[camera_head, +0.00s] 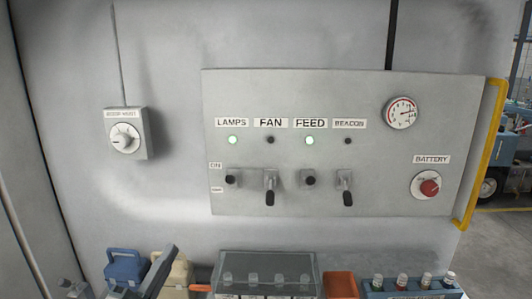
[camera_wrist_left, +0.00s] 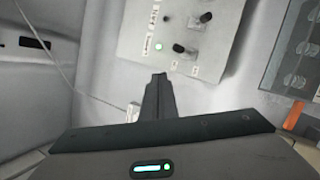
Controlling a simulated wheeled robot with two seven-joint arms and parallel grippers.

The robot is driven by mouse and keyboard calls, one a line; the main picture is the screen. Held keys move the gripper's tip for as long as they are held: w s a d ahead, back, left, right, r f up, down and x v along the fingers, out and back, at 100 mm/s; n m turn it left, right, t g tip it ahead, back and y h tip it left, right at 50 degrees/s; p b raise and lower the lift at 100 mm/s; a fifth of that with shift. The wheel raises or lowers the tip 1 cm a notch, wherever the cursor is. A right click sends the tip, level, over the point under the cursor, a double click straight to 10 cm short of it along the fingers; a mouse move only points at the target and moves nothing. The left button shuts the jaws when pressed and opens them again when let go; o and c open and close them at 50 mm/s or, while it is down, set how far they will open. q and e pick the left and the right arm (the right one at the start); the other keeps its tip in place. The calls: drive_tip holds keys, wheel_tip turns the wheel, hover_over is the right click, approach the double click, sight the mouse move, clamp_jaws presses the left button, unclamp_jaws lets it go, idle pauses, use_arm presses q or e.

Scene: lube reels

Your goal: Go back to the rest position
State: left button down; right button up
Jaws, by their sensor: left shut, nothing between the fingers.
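In the head view, part of my left gripper (camera_head: 157,272) shows as a dark slanted bar at the bottom left, below the wall panel and apart from it. In the left wrist view its dark fingers (camera_wrist_left: 159,77) are together with nothing between them, in front of the pale wall. My right gripper is in neither view. The grey switch panel (camera_head: 300,104) shows green lights over LAMPS and FEED; those at FAN and BEACON are dark. The FAN lever (camera_head: 270,192) and BEACON lever (camera_head: 347,193) point down. The LAMPS switch (camera_head: 231,180) and FEED switch (camera_head: 309,180) sit higher.
A dial box (camera_head: 126,135) is on the wall at left. A yellow rail (camera_head: 494,140) edges the panel. Below stand a blue container (camera_head: 125,268), a cream container (camera_head: 180,272), a clear-lidded case (camera_head: 267,262), an orange bin (camera_head: 341,285) and a blue rack (camera_head: 415,293).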

use_arm(q)
drive_tip(key=s+d+f+m+g+y, duration=0.15)
drive_tip(key=s+f+m+g, duration=0.4)
drive_tip(key=f, duration=0.65)
drive_tip(key=s+d+f+m+g+y, duration=0.15)
drive_tip(key=s+f+m+g, duration=0.35)
drive_tip(key=f, duration=0.6)
drive_tip(key=s+a+f+m+g+y, duration=0.2)
drive_tip(key=s+f+m+g, duration=0.3)
drive_tip(key=s, duration=0.7)
drive_tip(key=s+a+f+m+g+y, duration=0.2)
drive_tip(key=s+f+m, duration=0.3)
drive_tip(key=s+f, duration=0.5)
wheel_tip(320, 180, down, 25)
drive_tip(key=s+g, duration=0.2)
drive_tip(key=s+a+f+b, duration=0.1)
drive_tip(key=s+a+f, duration=0.2)
drive_tip(key=s+f, duration=1.5)
wheel_tip(320, 180, down, 2)
drive_tip(key=shift+s+g, duration=0.4)
drive_tip(key=shift+g, duration=0.05)
